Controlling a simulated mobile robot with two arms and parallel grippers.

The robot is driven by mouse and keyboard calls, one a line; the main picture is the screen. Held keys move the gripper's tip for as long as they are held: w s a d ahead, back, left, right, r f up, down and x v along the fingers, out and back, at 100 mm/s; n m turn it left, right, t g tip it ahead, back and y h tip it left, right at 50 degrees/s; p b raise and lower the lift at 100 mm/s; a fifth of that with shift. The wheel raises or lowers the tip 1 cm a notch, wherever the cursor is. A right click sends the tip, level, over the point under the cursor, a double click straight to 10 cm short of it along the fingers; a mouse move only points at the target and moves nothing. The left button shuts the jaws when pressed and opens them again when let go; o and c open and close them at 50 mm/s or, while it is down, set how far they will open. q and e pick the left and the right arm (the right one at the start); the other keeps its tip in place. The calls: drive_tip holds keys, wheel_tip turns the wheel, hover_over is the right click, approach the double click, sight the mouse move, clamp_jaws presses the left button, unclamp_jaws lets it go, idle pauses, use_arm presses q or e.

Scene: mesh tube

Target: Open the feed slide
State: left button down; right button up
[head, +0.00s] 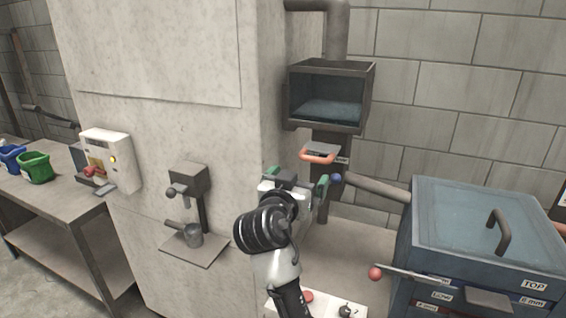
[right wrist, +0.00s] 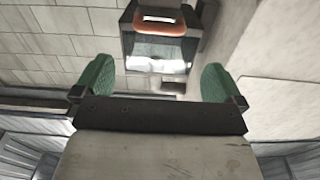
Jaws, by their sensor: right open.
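The feed slide (head: 322,148) is a small grey plate with an orange-red loop handle (head: 318,157), under the dark open-fronted hopper (head: 331,92). The handle also shows at the top of the right wrist view (right wrist: 158,24), roughly centred between the fingers. My right gripper (head: 296,178) has green finger pads spread wide and is empty. It is below and in front of the handle, apart from it. In the right wrist view the open jaws (right wrist: 157,80) have nothing between them. How far the slide is pulled out is hard to tell. My left gripper is not in view.
A slanting pipe with a blue knob (head: 336,178) is close right of the gripper. A blue sieve box (head: 485,213) with a red-knobbed lever (head: 376,272) stands at right. The concrete pillar (head: 160,130) is at left. A control panel (head: 325,305) lies below.

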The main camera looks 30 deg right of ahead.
sight(313, 161)
drive_tip(key=p+x, duration=0.2)
drive_tip(key=x, duration=0.3)
drive_tip(key=shift+r, duration=0.1)
drive_tip(key=p+x, duration=0.2)
drive_tip(key=x, duration=0.3)
drive_tip(key=shift+w+d+f, duration=0.2)
drive_tip(key=shift+w+d, duration=0.15)
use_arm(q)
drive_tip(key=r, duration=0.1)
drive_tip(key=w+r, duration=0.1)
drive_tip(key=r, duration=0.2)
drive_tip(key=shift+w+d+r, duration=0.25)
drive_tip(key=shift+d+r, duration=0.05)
